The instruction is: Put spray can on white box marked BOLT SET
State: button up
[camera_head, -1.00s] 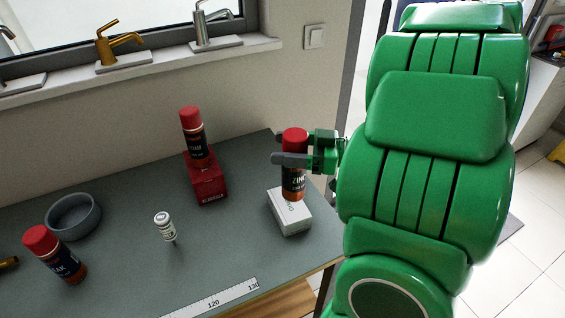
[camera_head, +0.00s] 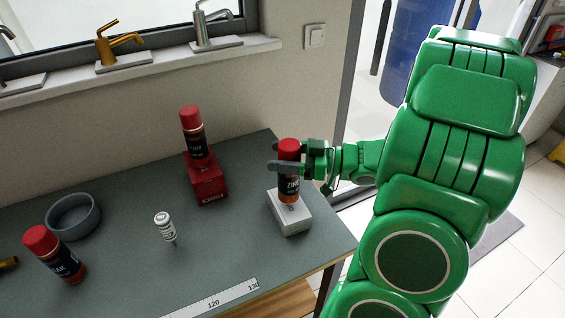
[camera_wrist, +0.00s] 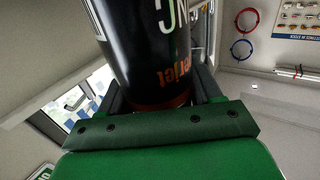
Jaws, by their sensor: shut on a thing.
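My gripper (camera_head: 290,168) is shut on a spray can (camera_head: 289,185) with a red cap and a dark label reading ZINC. The can is upright at the white box (camera_head: 293,219), its lower end over or on the box top; I cannot tell if it touches. The box's BOLT SET marking is not readable here. In the wrist view the dark can (camera_wrist: 150,50) fills the space in front of my gripper (camera_wrist: 160,112). Another red-capped spray can (camera_head: 194,135) stands on a red box (camera_head: 206,180). A third red-capped spray can (camera_head: 55,255) stands at the left front.
A ruler strip (camera_head: 215,303) lies along the front edge. Taps stand on the windowsill (camera_head: 150,70). Table between the boxes is clear.

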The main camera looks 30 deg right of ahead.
jog(key=shift+f, duration=1.3)
jog(key=o, duration=1.6)
jog(key=shift+o, duration=0.2)
jog(key=v, duration=1.2)
jog(key=shift+r, duration=0.2)
